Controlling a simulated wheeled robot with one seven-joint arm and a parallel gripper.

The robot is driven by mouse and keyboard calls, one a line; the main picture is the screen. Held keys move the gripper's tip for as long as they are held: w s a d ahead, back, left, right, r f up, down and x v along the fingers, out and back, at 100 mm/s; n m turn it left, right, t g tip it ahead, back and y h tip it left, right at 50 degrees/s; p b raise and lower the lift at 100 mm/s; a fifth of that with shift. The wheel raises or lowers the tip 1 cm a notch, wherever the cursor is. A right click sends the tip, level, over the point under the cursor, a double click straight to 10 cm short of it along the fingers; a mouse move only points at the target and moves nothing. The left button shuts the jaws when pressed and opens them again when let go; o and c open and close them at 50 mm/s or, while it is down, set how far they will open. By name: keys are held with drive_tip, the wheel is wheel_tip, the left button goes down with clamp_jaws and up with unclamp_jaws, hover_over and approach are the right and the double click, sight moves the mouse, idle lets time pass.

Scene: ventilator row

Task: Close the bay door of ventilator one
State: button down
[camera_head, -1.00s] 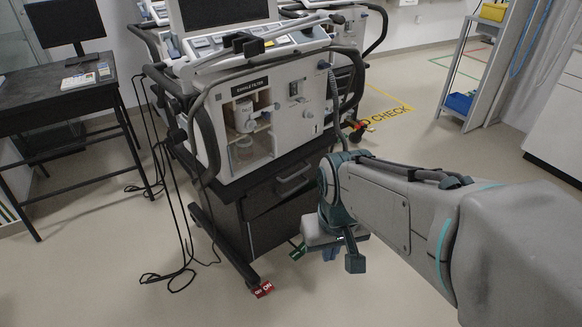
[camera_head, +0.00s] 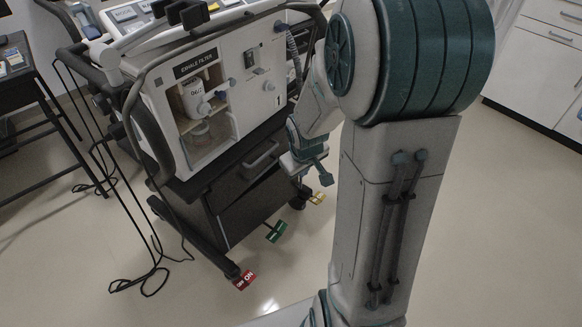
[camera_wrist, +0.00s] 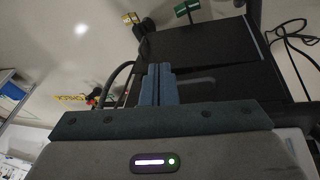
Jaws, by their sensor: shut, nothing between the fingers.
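The ventilator (camera_head: 250,85) stands on its dark cart in the head view, left of my arm. Its front has a bay (camera_head: 205,118) under the label "EXHALE FILTER", with a white canister marked 067 (camera_head: 193,98) inside. The bay's contents show plainly; I cannot clearly make out the door or how far it stands open. My gripper (camera_head: 322,174) is right of and below the bay, beside the cart, partly hidden by my arm. In the wrist view its blue fingers (camera_wrist: 159,84) are together with nothing between them, in front of the dark cart drawers (camera_wrist: 205,85).
Red (camera_head: 244,280), green (camera_head: 276,232) and yellow (camera_head: 317,198) tags are at the cart's foot. Loose black cables (camera_head: 150,270) lie on the floor at left. A dark table (camera_head: 30,85) stands far left and a white cabinet (camera_head: 545,60) at right. Floor in front is open.

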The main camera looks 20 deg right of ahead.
drive_tip(key=w+d+f+n+t, duration=0.1)
drive_tip(key=w+d+f, duration=0.35)
drive_tip(key=f, duration=0.45)
drive_tip(key=m+t+h+b, duration=0.2)
drive_tip(key=m+t+b, duration=0.25)
drive_tip(key=t, duration=0.85)
approach(301, 183)
drive_tip(key=shift+m, duration=0.45)
drive_tip(key=w+b, duration=0.1)
drive_tip(key=w, duration=0.1)
drive_tip(key=w+d+b, duration=0.1)
drive_tip(key=w+b, duration=0.1)
drive_tip(key=w, duration=0.1)
drive_tip(key=shift+w+d+f+b, duration=0.15)
drive_tip(key=shift+w+f+b, duration=0.15)
drive_tip(key=shift+f, duration=0.05)
drive_tip(key=shift+w+d+r, duration=0.1)
drive_tip(key=shift+w+r, duration=0.05)
drive_tip(key=shift+w, duration=0.4)
